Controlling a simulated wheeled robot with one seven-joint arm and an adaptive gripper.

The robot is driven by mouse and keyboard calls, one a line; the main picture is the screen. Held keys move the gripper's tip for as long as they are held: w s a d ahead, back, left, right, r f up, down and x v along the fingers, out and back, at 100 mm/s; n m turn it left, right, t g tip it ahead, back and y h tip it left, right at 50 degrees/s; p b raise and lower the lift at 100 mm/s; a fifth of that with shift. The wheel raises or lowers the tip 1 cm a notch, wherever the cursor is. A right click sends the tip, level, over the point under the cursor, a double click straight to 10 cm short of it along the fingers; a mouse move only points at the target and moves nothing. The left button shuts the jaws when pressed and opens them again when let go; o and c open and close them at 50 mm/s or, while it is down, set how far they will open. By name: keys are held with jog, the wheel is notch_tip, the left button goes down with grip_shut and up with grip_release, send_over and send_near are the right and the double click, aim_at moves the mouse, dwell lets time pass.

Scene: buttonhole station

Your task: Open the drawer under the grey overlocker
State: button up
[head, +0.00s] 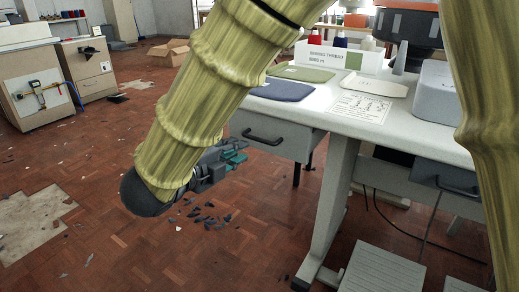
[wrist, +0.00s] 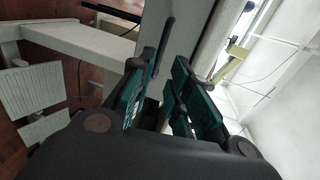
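A grey, rounded machine body (head: 443,100), seemingly the grey overlocker, stands at the right of the white table, partly hidden by my arm. Below it is a drawer with a dark handle (head: 458,188); its front looks shut. Another drawer (head: 285,138) with a black bar handle (head: 262,136) is under the table's left end. My gripper (head: 238,152) is beside this left drawer's handle. In the wrist view my gripper (wrist: 162,85) is open, green pads apart, with a dark bar (wrist: 164,42) near the gap between the fingertips. I cannot tell whether they touch.
The white table (head: 400,132) carries folded green (head: 302,73) and blue (head: 284,89) cloths, a printed sheet (head: 360,107), a sign and an orange-black machine (head: 408,22). A table leg (head: 334,200) and grey floor plates (head: 380,272) are below. Dark debris (head: 205,212) lies on the open parquet.

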aim_at(257, 140)
jog(key=shift+b+x, duration=2.4)
jog(key=shift+x, duration=2.95)
grip_shut()
